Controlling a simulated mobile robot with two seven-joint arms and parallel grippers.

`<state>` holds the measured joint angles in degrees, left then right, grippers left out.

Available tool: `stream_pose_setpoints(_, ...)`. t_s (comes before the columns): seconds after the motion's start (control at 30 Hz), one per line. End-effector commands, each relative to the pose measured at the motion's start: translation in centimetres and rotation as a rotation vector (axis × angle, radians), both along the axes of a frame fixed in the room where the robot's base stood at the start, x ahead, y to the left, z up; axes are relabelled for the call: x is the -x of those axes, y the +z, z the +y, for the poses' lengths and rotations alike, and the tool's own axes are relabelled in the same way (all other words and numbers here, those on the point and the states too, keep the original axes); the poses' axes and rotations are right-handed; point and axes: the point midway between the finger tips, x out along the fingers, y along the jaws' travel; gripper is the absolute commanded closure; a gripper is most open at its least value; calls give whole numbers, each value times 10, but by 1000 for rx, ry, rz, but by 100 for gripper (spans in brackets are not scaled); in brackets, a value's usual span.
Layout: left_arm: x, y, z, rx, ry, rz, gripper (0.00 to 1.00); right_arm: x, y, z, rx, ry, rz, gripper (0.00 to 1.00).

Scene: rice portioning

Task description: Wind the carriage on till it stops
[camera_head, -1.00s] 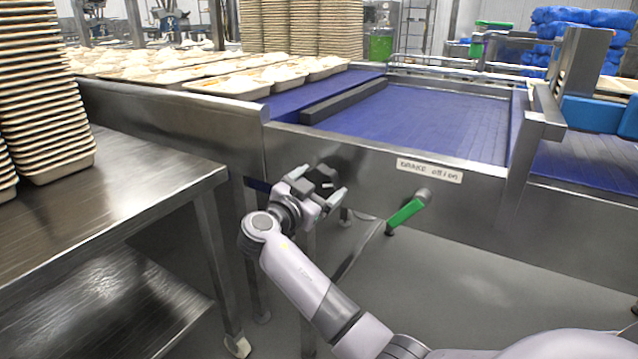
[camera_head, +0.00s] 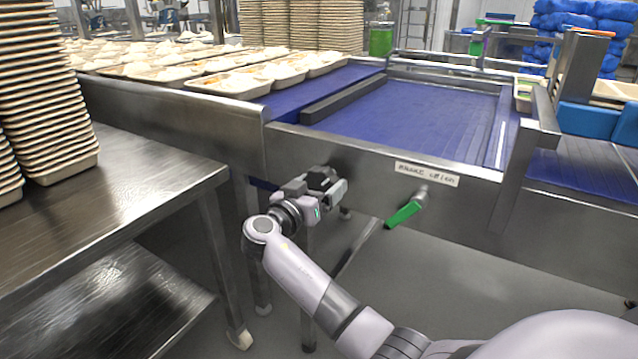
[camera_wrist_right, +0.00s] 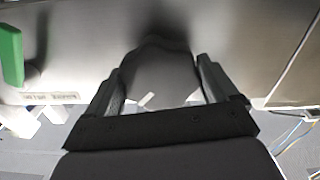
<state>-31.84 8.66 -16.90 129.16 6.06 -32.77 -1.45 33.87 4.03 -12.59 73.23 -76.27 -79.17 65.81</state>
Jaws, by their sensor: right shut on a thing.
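My right gripper (camera_head: 330,188) is at the front steel panel of the conveyor, left of the brake label. It is shut on a dark rounded knob (camera_wrist_right: 160,75), which shows between the two fingers in the right wrist view. In the head view the gripper mostly hides the knob. A green brake lever (camera_head: 405,213) hangs tilted from the panel to the right, apart from the gripper; it also shows in the right wrist view (camera_wrist_right: 11,55). I cannot tell which part is the carriage. My left gripper is out of view.
The blue belt (camera_head: 420,115) lies behind the panel, with filled trays (camera_head: 245,82) on the left. A steel table (camera_head: 130,190) with stacked trays (camera_head: 45,90) stands at the left. A tray (camera_head: 522,95) sits at the belt's right end. Floor below the lever is clear.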

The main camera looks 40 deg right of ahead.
Motion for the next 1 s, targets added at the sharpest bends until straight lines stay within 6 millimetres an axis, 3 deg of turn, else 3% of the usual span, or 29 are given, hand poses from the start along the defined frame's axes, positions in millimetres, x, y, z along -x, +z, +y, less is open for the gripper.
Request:
stream_pose_setpoints(0.2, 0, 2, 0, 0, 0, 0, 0, 1, -1, 0, 5, -1, 20, 40)
stream_pose_setpoints(0.5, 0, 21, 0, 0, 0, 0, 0, 1, 0, 0, 96, 0, 240, 40)
stream_pose_setpoints(0.83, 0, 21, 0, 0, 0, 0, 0, 1, -2, 0, 106, 0, 263, 40)
stream_pose_setpoints(1.0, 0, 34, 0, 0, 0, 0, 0, 1, 1, 1, 149, 0, 367, 40)
